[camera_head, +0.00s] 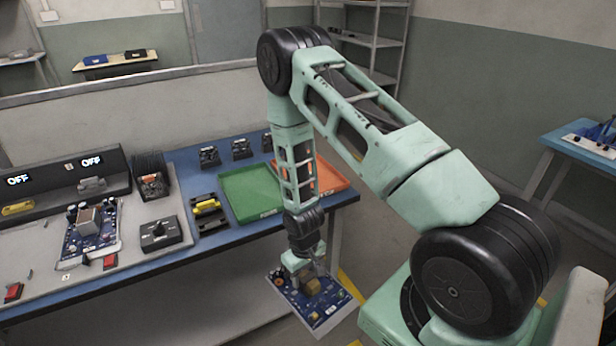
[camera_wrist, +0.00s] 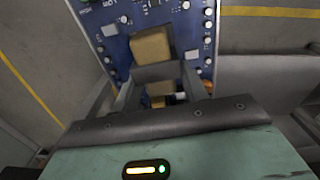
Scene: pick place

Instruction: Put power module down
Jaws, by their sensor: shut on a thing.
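The power module, a blue circuit board (camera_head: 322,306) with a tan block and other small parts, hangs from my gripper (camera_head: 308,272) in front of the table's edge, above the floor. In the wrist view the same blue board (camera_wrist: 115,42) fills the top middle. My gripper (camera_wrist: 160,92) is shut on the tan block (camera_wrist: 151,46) of the board. A second, similar board (camera_head: 92,232) lies on the grey mat at the left of the table. A green tray (camera_head: 250,192) and an orange tray (camera_head: 325,180), partly hidden by my arm, lie on the blue table.
The blue table (camera_head: 185,158) also holds a black dial box (camera_head: 160,232), yellow-and-black parts (camera_head: 208,212), and several dark fixtures along the back. The visible part of the green tray is empty. Another blue table (camera_head: 572,148) stands at the right. Yellow lines mark the floor.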

